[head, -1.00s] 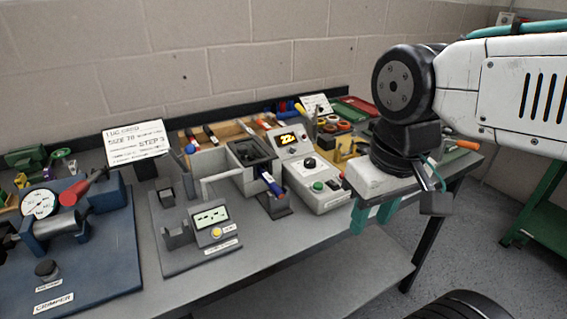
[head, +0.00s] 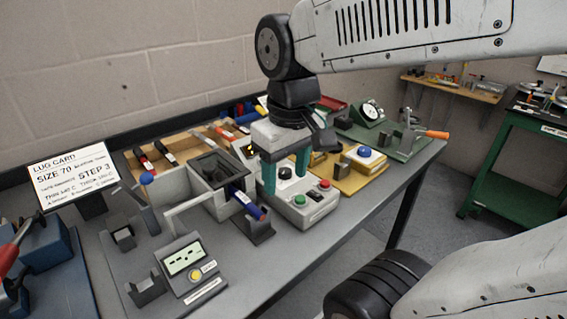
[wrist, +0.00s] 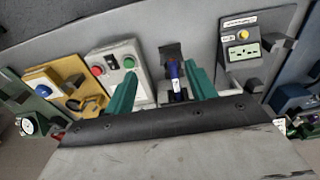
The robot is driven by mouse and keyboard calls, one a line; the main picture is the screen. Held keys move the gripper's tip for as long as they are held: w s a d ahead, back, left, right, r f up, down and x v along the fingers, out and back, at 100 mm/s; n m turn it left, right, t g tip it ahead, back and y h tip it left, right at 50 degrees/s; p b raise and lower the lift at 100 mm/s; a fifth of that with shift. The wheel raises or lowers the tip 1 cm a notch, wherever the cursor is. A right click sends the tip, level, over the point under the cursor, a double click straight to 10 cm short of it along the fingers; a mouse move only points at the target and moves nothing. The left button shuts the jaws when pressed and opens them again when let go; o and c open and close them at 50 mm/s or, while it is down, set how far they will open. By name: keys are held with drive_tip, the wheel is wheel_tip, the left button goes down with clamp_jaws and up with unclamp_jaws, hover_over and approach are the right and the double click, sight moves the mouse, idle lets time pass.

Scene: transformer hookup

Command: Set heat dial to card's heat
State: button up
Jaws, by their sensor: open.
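The white lug card (head: 73,172) stands at the left in the head view. It reads "SIZE 70" and "STEP 3"; its smaller lines are hard to read. The grey control box (head: 312,207) carries a black dial (head: 285,173), a green button and a red button. Its lit display (head: 250,149) is mostly hidden behind my gripper.
A dark-topped grey bin (head: 215,172) and a blue-handled tool (head: 246,203) in a stand are just left of the box. A yellow fixture (head: 350,178) is close on its right. A meter unit (head: 187,262) sits at the front. The wall is behind the bench.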

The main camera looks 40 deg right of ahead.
drive_tip(key=w+d, duration=0.4)
drive_tip(key=w, duration=0.3)
drive_tip(key=n+g, duration=0.1)
approach(285, 170)
drive_tip(key=shift+s+a+f, duration=0.2)
drive_tip(key=shift+s, duration=0.05)
drive_tip(key=shift+w+d+f+n, duration=0.2)
drive_tip(key=shift+d+f+n, duration=0.05)
drive_tip(key=shift+n, duration=0.05)
drive_tip(key=shift+d+f, duration=0.1)
drive_tip(key=shift+f, duration=0.2)
wheel_tip(285, 170, down, 7)
drive_tip(key=c, duration=1)
